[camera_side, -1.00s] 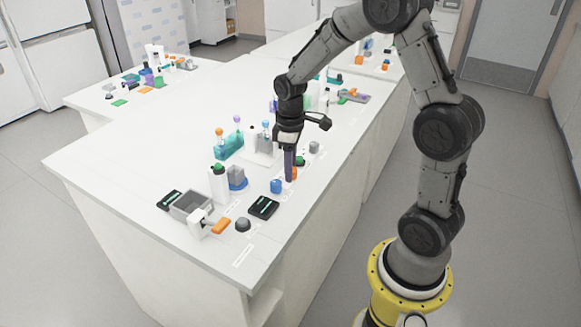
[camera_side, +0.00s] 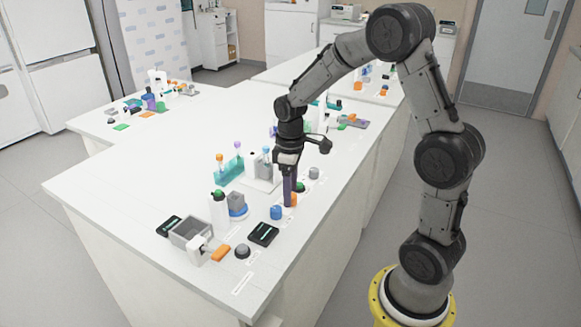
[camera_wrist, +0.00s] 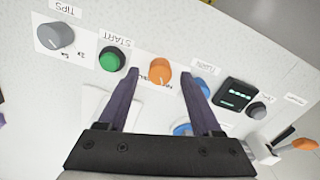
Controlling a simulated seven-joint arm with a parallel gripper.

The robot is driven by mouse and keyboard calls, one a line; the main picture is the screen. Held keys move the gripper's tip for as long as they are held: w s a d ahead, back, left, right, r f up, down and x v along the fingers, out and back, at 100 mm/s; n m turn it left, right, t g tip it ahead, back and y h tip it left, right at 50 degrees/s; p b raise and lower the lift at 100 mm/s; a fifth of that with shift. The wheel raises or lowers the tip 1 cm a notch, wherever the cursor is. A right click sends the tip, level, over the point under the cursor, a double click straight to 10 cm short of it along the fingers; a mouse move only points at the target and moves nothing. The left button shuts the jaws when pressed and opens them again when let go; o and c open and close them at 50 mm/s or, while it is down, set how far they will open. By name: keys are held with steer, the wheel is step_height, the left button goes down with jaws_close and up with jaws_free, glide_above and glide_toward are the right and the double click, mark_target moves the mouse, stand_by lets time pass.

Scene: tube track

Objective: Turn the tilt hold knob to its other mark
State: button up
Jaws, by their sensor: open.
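In the wrist view an orange knob (camera_wrist: 160,71) lies between the tips of my open gripper (camera_wrist: 158,77). Small lettering beside it is too blurred to read, so I cannot confirm it is the tilt hold knob. In the side view my gripper (camera_side: 289,203) points down at the bench's front row, and its fingers partly hide the orange knob (camera_side: 294,199). Whether the fingers touch the knob is unclear. A grey knob (camera_wrist: 54,37) with small marks sits by a TIPS label, left of the green START button (camera_wrist: 112,59).
A blue button (camera_wrist: 200,88) is close to the right finger. A black display (camera_wrist: 236,94), a smaller grey knob (camera_wrist: 257,110) and an orange handle (camera_wrist: 305,145) are farther right.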

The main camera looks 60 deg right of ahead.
step_height(320, 180, up, 13)
steer(key=shift+f, duration=0.15)
stand_by(0.4)
steer(key=s+a+r+n+t, duration=0.1)
steer(key=s+a+r+t, duration=0.2)
steer(key=s+a+r, duration=0.5)
steer(key=s+a+f+m+t, duration=0.2)
steer(key=s+f, duration=0.4)
steer(key=s, duration=0.4)
steer(key=shift+a+f+m+t, duration=0.3)
steer(key=shift+a+m, duration=0.25)
steer(key=shift+m, duration=0.55)
